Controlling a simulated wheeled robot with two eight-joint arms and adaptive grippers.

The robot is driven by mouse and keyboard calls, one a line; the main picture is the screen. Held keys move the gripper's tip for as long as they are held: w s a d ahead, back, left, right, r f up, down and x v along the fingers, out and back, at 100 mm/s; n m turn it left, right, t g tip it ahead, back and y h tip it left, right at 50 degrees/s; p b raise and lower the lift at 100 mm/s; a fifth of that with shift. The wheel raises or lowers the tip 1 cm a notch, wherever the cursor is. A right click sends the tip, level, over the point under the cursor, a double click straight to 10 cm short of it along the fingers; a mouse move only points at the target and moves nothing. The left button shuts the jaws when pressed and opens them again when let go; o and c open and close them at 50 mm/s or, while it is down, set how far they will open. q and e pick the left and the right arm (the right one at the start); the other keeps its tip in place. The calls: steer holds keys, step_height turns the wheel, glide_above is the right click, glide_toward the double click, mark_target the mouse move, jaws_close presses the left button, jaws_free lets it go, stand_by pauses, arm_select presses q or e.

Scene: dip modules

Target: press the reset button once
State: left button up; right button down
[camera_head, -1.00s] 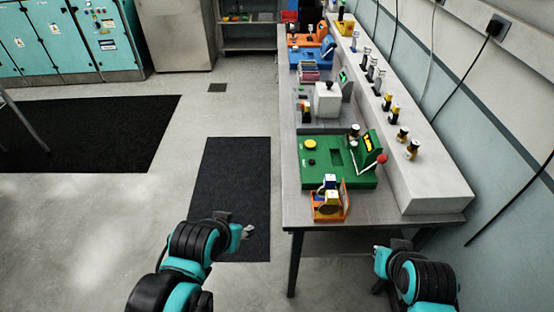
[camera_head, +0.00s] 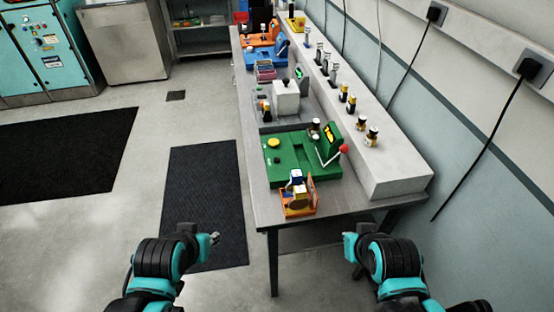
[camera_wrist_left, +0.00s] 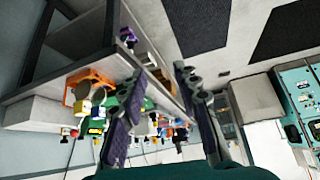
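A green module (camera_head: 285,170) sits on the bench, with a round yellow button (camera_head: 274,143), a small dark button (camera_head: 276,158), a tilted display (camera_head: 332,142) and a red-knobbed lever (camera_head: 343,149). I cannot read any label that marks the reset button. My left gripper (camera_head: 213,238) is to the left of the bench's front end, over the floor, away from the modules. In the left wrist view its two fingers (camera_wrist_left: 160,105) are apart with nothing held between them. My right gripper (camera_head: 348,246) is at the bench's front right, apart from the modules; its fingers are too unclear to judge.
The long grey bench (camera_head: 300,218) also carries an orange module (camera_head: 300,205) at its near end, and grey, blue and orange modules farther back. A raised ledge (camera_head: 395,180) with several bottle-like items runs along the wall. Open floor with dark mats (camera_head: 203,195) lies left.

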arm_select(q)
jaws_close()
stand_by(1.0)
